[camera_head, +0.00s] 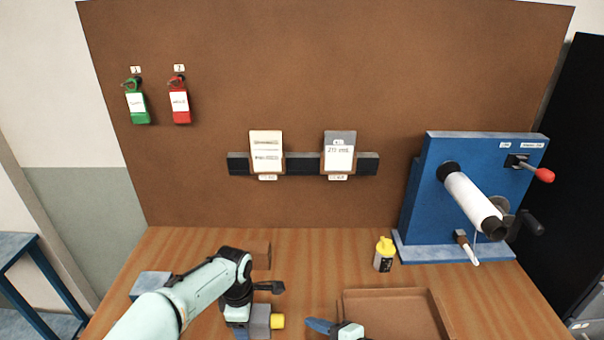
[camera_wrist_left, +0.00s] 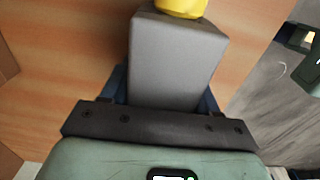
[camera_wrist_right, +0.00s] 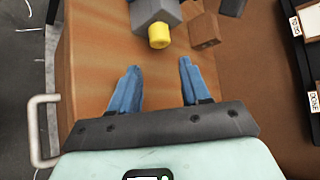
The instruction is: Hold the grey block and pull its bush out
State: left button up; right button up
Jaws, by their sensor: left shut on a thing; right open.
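The grey block (camera_head: 261,322) is at the front of the table in the head view, with the yellow bush (camera_head: 277,321) sticking out of its right face. My left gripper (camera_wrist_left: 163,92) is shut on the grey block (camera_wrist_left: 178,60); the bush (camera_wrist_left: 182,7) is at the block's far end in the left wrist view. My right gripper (camera_wrist_right: 157,78) is open and empty. In the right wrist view the bush (camera_wrist_right: 159,37) on the block (camera_wrist_right: 156,10) lies beyond the fingertips, roughly between them and apart from them. One blue right finger (camera_head: 320,326) shows in the head view.
A brown tray (camera_head: 440,312) is at the front right, close to my right gripper. A yellow-capped bottle (camera_head: 384,256) stands behind it. A brown block (camera_head: 261,254) and a blue-grey block (camera_head: 148,283) flank my left arm. The blue machine (camera_head: 435,190) stands at the back right.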

aim_at(272, 321)
jog(key=x, duration=0.9)
jog(key=shift+d, duration=0.1)
grip_shut()
